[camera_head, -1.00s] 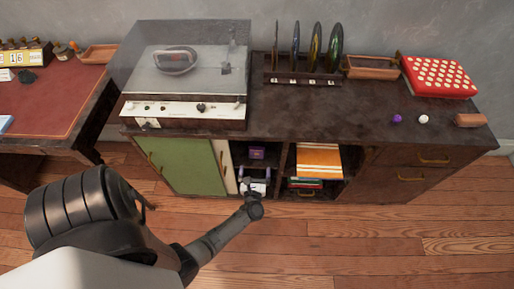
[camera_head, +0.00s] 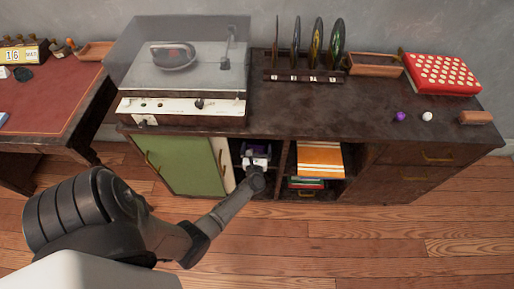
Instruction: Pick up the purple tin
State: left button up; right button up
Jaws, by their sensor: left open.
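The purple tin (camera_head: 258,149) sits in the open shelf compartment of the dark cabinet, just right of the green door. Its lower part is hidden behind my left gripper (camera_head: 256,160). My left gripper reaches into the compartment and is open, right in front of the tin. I cannot tell whether the fingers are around the tin or touching it. My right gripper does not show.
The cabinet (camera_head: 310,120) bears a record player (camera_head: 180,105), a record rack (camera_head: 303,77), a wooden tray (camera_head: 374,69), and a red spotted box (camera_head: 441,74).

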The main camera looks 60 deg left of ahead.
pick_arm(q)
jog(key=shift+x, duration=1.2)
jog(key=shift+d, duration=0.1)
jog(key=shift+c, duration=0.3)
jog(key=shift+s, duration=0.1)
jog(key=shift+c, duration=0.7)
jog(key=c, duration=0.9)
jog(key=shift+o, duration=0.2)
jog(key=shift+r, duration=0.1)
